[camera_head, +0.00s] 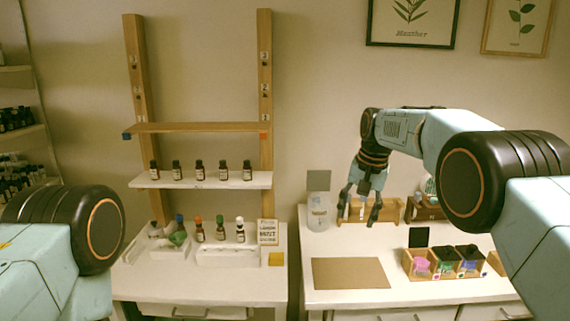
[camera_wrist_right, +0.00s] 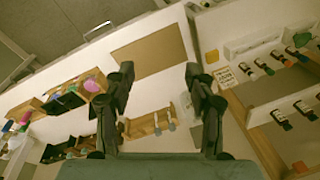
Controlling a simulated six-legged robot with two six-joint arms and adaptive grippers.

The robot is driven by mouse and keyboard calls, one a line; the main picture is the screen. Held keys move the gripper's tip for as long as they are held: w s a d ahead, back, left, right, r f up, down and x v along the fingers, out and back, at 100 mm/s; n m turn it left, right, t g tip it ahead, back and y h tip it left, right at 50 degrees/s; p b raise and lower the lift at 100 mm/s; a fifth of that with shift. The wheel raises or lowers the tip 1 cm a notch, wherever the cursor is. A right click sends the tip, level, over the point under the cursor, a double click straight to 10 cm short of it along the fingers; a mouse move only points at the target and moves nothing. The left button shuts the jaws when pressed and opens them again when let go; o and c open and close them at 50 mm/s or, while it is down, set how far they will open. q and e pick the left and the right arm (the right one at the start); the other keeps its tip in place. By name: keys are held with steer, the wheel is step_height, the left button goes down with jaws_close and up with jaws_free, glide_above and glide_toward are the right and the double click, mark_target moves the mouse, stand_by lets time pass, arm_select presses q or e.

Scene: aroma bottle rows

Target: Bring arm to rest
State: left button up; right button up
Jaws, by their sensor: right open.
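My right gripper (camera_head: 360,202) is open and empty, hanging fingers-down above the back of the right-hand table. In the right wrist view my right gripper (camera_wrist_right: 160,85) shows both fingers spread with nothing between them. My right arm reaches in from the right of the head view, bent at the elbow. Part of my left arm shows at the lower left of the head view, but its gripper is out of frame.
A brown mat (camera_head: 350,273) lies on the right table, left of a wooden box (camera_head: 445,264) with coloured items. A clear jar (camera_head: 318,212) stands near my right gripper. At left, a shelf (camera_head: 200,180) holds several dark bottles; more bottles stand in white trays (camera_head: 228,256) below.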

step_height(320, 180, down, 14)
steer(key=d+n+t+b, duration=0.1)
steer(key=d+t+b, duration=0.1)
steer(key=t, duration=0.1)
steer(key=s+d+f+n+h+b, duration=0.1)
steer(key=s+f+b, duration=0.1)
steer(key=s+f, duration=0.5)
steer(key=s+d+f+n+b, duration=0.1)
steer(key=s+d+f+b, duration=0.1)
steer(key=f, duration=0.8)
arm_select(q)
step_height(320, 180, down, 22)
steer(key=b, duration=1.6)
steer(key=shift+w, duration=0.25)
arm_select(e)
steer(key=s+f+g, duration=0.1)
steer(key=s+f, duration=0.6)
steer(key=s, duration=0.7)
steer(key=s+f+g, duration=0.2)
steer(key=s+f, duration=0.5)
steer(key=s, duration=0.7)
steer(key=s+f+n+g, duration=0.1)
steer(key=s+f, duration=0.6)
steer(key=s, duration=0.7)
steer(key=shift+d+f+g, duration=0.3)
steer(key=shift+d+f, duration=0.05)
arm_select(q)
steer(key=shift+c, duration=0.2)
arm_select(e)
steer(key=shift+c, duration=0.2)
